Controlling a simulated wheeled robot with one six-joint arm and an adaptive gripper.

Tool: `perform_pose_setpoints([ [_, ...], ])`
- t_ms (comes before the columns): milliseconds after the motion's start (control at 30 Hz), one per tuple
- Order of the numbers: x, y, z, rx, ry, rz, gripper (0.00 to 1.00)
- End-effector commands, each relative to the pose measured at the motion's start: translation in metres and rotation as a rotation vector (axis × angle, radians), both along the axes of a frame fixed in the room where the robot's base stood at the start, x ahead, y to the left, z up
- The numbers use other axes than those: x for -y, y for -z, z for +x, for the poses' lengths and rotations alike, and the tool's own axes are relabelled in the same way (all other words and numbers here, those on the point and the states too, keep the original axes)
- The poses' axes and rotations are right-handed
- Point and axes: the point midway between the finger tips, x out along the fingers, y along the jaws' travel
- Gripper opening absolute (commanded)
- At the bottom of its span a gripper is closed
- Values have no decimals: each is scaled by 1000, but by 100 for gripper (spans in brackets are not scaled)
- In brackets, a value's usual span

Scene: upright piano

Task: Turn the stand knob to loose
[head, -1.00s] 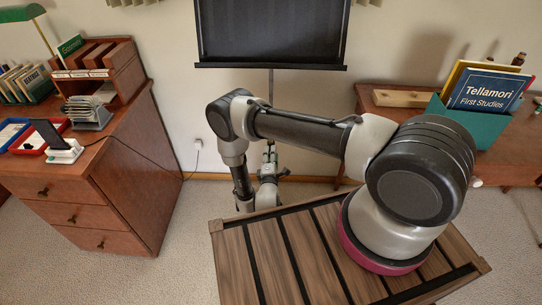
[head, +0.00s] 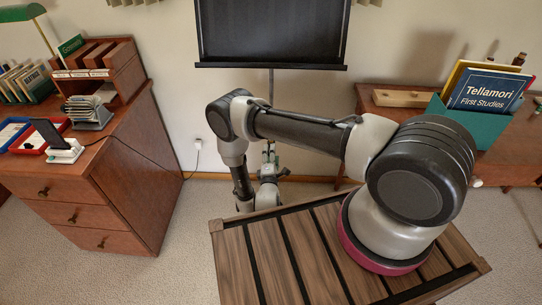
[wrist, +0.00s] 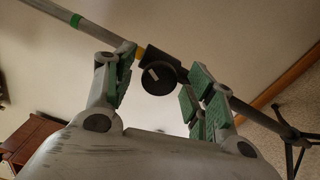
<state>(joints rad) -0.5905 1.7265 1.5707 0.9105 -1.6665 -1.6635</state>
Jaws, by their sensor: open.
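The stand knob (wrist: 158,77) is round and black with a pale mark across its face. It sits on a dark collar on the stand's pole (wrist: 105,33) in the wrist view. The pole slants from upper left to lower right and carries a green band and a yellow band. My gripper (wrist: 161,73) is open, with green-padded fingers to the left and right of the knob. I see no clear contact with it. In the head view the black stand desk (head: 272,32) is at the top centre, and my gripper (head: 269,158) is low beside the pole. The knob cannot be made out there.
A wooden drawer cabinet (head: 105,190) stands at the left with racks and trays on top. A wooden table (head: 372,100) at the right holds a teal book box (head: 480,125). The stand's dark legs (wrist: 290,135) spread at the right of the wrist view.

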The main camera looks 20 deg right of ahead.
Motion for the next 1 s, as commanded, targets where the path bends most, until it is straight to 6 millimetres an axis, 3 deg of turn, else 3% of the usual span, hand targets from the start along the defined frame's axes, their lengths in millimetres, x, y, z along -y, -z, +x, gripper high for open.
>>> perform_pose_setpoints([
  [167, -8, 1, -21, -3, -4, -3, 55],
  [400, -25, 1, -73, -2, -6, -2, 55],
  [600, -35, 1, -103, -3, -5, -1, 55],
  [1000, -37, 0, -113, -1, -1, -1, 55],
])
